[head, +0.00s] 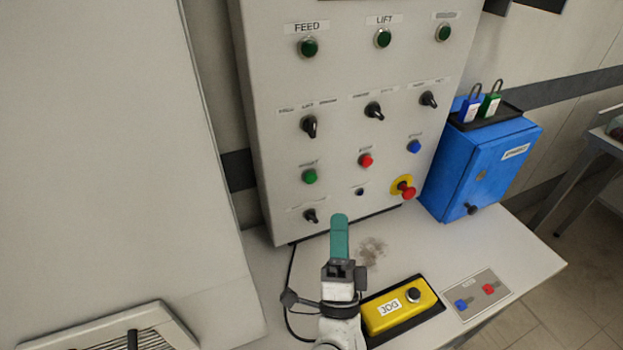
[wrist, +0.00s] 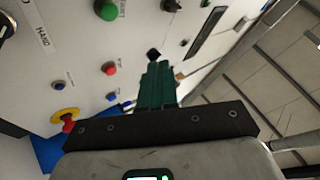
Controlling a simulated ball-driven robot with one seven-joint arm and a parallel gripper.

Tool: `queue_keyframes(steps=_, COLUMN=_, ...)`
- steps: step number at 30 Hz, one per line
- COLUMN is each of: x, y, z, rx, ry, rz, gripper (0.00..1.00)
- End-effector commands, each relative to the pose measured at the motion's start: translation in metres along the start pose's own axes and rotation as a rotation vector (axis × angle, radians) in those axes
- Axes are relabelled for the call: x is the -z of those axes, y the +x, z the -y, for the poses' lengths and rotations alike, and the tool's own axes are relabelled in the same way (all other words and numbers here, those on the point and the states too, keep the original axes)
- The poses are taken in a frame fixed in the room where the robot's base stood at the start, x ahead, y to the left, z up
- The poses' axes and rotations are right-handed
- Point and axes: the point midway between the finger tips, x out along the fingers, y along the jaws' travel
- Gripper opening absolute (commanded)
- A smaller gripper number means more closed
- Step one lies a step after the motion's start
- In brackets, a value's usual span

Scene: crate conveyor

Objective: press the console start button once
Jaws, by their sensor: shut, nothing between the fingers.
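The start button is a green round button (head: 309,176) at the lower left of the grey console (head: 265,120), under a small label that is hard to read. It also shows as a green button (wrist: 105,9) at the top edge of the wrist view. My gripper (head: 339,218) has teal fingers, closed together and empty, pointing up in front of the console's lower edge. In the head view it is below and right of the green button, apart from it. In the wrist view the fingertips (wrist: 157,66) are clear of the button.
A red button (head: 366,160), a blue button (head: 414,146) and a red emergency stop (head: 405,190) share the panel with black selector knobs and upper green lamps or buttons. A yellow JOG box (head: 402,306) lies on the table at right. A blue cabinet (head: 480,165) stands right of the console.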

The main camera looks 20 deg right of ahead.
Motion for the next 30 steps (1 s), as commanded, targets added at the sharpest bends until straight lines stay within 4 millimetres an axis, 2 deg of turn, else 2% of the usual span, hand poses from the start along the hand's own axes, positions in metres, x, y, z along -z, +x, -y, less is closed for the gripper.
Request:
queue_keyframes(steps=18, x=-0.037, y=0.049, z=-0.038, rx=0.001, ry=-0.001, rz=-0.001, gripper=0.00)
queue_keyframes(steps=30, x=-0.041, y=0.057, z=-0.042, rx=0.000, ry=-0.001, rz=0.000, gripper=0.00)
